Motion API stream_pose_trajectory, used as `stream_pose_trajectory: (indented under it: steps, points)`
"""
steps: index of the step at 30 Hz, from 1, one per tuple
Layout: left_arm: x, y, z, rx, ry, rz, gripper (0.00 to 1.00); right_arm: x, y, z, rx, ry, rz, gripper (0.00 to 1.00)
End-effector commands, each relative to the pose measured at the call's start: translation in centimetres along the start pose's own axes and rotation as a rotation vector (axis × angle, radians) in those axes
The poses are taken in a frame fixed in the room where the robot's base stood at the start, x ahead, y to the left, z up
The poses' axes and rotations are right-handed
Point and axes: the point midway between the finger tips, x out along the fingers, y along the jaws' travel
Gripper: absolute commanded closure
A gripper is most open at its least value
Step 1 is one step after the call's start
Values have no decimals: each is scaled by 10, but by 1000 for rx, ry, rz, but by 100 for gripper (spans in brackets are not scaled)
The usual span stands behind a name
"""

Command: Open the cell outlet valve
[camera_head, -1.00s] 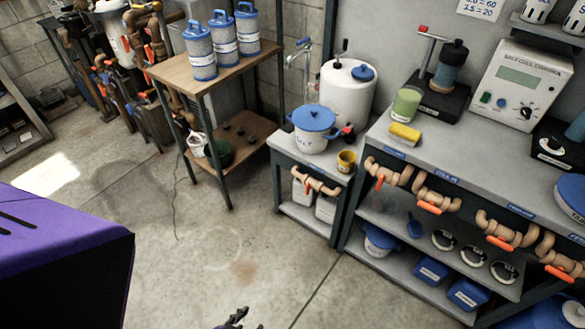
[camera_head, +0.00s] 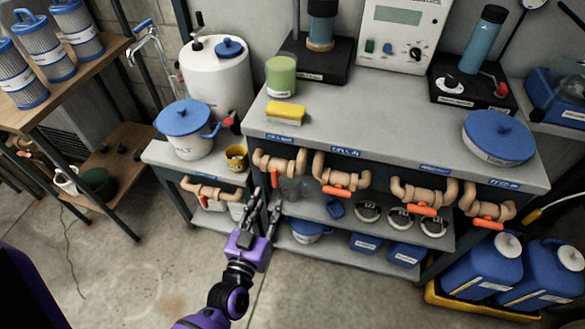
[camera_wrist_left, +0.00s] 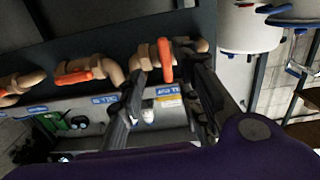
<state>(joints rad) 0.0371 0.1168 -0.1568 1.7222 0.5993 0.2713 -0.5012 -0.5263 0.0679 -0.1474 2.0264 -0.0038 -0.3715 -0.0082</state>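A row of tan pipe valves with orange handles runs along the bench front. Their small blue labels are too small to read surely, so I cannot tell by label which is the cell outlet valve. The leftmost bench valve (camera_head: 279,162) has its handle (camera_head: 275,177) pointing down; the other handles lie roughly level. My left gripper (camera_head: 266,205) is open and empty, fingers pointing up just below and in front of the leftmost valve. In the left wrist view, an orange handle (camera_wrist_left: 166,60) shows between the spread fingers (camera_wrist_left: 166,98); contact cannot be told. My right gripper is not in view.
Another valve (camera_head: 208,191) is on the lower stand at left. The bench top (camera_head: 400,135) holds a yellow sponge (camera_head: 286,112), a green jar (camera_head: 281,77) and a blue-lidded tub (camera_head: 498,139). Blue jugs (camera_head: 484,268) stand at right. The floor (camera_head: 330,290) in front is clear.

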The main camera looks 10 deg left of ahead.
Motion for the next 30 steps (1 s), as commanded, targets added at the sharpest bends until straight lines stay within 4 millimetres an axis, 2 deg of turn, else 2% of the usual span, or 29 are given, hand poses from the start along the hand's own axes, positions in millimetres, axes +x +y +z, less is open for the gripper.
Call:
stream_pose_trajectory:
  steps: [2,5,9,11,18,22,28,30]
  points:
    - [3,-4,-8,24,25,-15,69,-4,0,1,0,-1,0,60]
    - [12,-3,-8,36,26,-14,69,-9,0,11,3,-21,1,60]
    - [35,-3,-10,36,27,-12,69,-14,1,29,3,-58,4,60]
    - [45,-3,-10,35,26,-12,69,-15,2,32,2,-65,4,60]
    - [73,-4,-9,35,24,-13,69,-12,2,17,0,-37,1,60]
    - [78,-4,-9,35,23,-12,69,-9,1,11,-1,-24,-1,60]
    - [78,-4,-9,35,22,-12,69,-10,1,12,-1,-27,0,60]
    - [78,-4,-9,35,22,-12,75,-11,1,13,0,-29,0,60]
